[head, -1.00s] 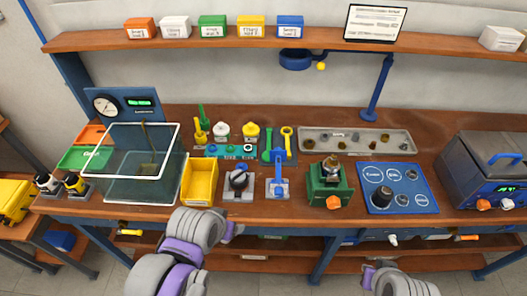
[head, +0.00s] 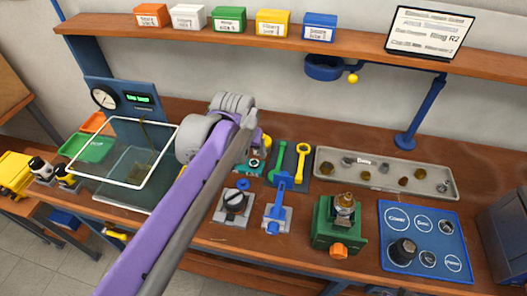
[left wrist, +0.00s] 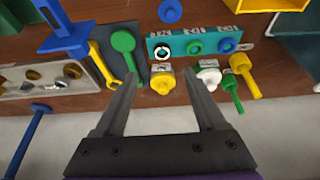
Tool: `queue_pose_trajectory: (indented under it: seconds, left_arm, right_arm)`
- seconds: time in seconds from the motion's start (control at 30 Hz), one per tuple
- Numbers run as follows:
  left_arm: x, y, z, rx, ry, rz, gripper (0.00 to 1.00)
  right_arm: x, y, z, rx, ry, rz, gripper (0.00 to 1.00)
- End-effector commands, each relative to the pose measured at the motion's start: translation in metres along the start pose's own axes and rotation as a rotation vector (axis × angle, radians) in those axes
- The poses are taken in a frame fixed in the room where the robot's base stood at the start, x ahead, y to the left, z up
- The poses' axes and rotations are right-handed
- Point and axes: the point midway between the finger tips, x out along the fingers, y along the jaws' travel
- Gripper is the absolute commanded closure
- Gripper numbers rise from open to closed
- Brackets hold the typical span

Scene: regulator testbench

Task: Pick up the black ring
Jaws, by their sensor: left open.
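In the head view my left arm reaches over the bench and hides most of the rack; one end (head: 254,167) shows. My right gripper is out of view.
Yellow-, white- and green-topped items (left wrist: 208,76) stand close along the rack. A loose blue ring (left wrist: 170,10) lies on the bench. Green and yellow wrenches (head: 280,160), a parts tray (head: 385,185), and a green fixture (head: 337,230) are to the right. A glass tank (head: 120,195) is left.

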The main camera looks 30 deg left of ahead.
Motion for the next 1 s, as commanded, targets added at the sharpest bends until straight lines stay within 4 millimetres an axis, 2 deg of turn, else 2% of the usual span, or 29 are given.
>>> queue_pose_trajectory:
  seconds: [0.13,0.3,0.57,0.8,1.0]
  left_arm:
    - [0.014,0.0,0.0,-0.001,-0.001,-0.001,0.28]
    - [0.042,0.0,0.0,0.0,-0.001,0.0,0.28]
    - [0.063,-0.001,-0.001,0.0,0.0,0.0,0.28]
    - [0.099,-0.004,-0.001,0.0,0.0,0.0,0.28]
    - [0.109,-0.004,-0.001,0.0,0.0,0.0,0.28]
  right_arm:
    - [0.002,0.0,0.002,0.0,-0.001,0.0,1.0]
    - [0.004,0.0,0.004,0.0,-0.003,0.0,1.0]
    - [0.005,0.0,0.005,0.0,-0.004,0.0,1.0]
    - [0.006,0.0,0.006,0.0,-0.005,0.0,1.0]
    - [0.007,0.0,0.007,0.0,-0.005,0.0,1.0]
